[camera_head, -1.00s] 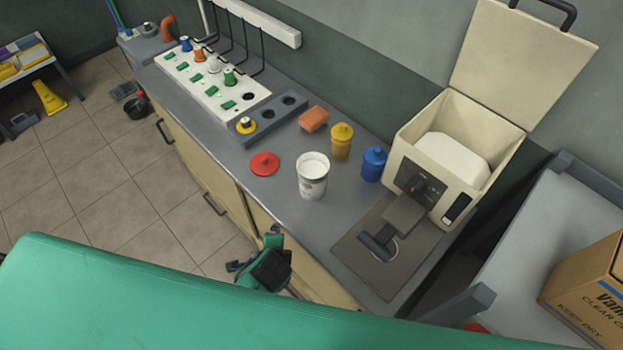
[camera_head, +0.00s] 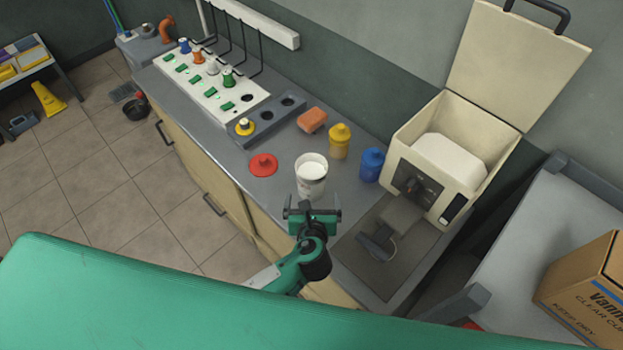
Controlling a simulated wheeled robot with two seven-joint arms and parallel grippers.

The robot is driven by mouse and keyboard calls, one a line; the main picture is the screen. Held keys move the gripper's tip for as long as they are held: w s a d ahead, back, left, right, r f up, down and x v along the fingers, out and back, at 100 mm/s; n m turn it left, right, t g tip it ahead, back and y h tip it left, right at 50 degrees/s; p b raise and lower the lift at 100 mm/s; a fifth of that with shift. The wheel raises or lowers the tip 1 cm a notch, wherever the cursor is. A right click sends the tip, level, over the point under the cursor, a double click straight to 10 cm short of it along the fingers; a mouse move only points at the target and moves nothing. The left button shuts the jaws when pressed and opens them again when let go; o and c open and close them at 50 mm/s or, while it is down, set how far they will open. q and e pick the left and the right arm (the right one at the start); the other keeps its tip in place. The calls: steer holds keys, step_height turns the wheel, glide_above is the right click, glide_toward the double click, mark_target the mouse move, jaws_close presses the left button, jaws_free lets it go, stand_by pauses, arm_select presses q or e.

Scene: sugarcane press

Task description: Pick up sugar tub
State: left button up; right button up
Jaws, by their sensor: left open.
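The sugar tub (camera_head: 311,178) is an open white tub filled with white stuff, standing upright on the grey counter (camera_head: 232,165) near its front edge. A red lid (camera_head: 263,165) with a knob lies on the counter to its left. My left gripper (camera_head: 312,210) is open and empty, its two dark fingers spread just in front of the tub's lower part in the picture. I cannot tell whether the fingers touch the tub. The tub's bottom edge is partly hidden by the gripper. My right gripper is not in view.
A yellow jar (camera_head: 340,141) and a blue jar (camera_head: 371,164) stand behind and right of the tub. An orange sponge (camera_head: 312,120) lies behind it. The cream press machine (camera_head: 437,160) with its lid up stands at right. A cardboard box (camera_head: 590,290) sits far right.

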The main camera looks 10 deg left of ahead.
mark_target(312, 189)
arm_select(q)
steer(key=x, duration=0.3)
steer(key=shift+w+f, duration=0.15)
steer(key=shift+w, duration=0.2)
steer(key=shift+f+p+x, duration=0.2)
steer(key=shift+p+x, duration=0.3)
steer(key=shift+x, duration=0.65)
steer(key=shift+f+p+x, duration=0.2)
steer(key=shift+p+x, duration=0.25)
steer(key=shift+x, duration=0.75)
steer(key=shift+w+a+f, duration=0.15)
steer(key=shift+f, duration=0.05)
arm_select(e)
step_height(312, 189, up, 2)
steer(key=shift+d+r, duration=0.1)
arm_select(q)
steer(key=c, duration=1.3)
steer(key=shift+c, duration=0.4)
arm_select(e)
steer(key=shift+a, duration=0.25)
arm_select(q)
steer(key=shift+r, duration=0.25)
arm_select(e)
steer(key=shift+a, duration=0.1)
arm_select(q)
step_height(312, 189, up, 20)
steer(key=b, duration=0.1)
steer(key=shift+f, duration=0.2)
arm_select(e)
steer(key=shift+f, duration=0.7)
